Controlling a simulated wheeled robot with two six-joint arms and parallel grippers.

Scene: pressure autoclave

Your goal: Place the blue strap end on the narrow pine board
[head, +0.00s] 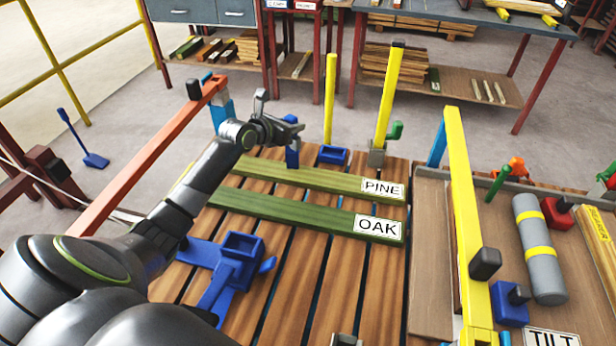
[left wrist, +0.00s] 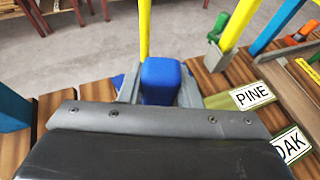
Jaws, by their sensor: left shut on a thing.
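The narrow pine board (head: 318,180) is pale yellow-green, lies across the slatted deck and carries a PINE label, which also shows in the left wrist view (left wrist: 252,96). My left gripper (head: 290,133) is shut on the blue strap end (head: 292,155), a small upright blue block. It shows between the fingers in the left wrist view (left wrist: 160,80). In the head view its lower end meets the board's far edge; I cannot tell whether they touch. My right gripper is not in view.
A green board labelled OAK (head: 300,207) lies nearer, parallel to the pine one. Behind stand a yellow post (head: 330,100) in a blue socket and a thicker yellow post (head: 390,95). A red-brown rail (head: 150,150) runs along the left; a tray (head: 432,270) stands right.

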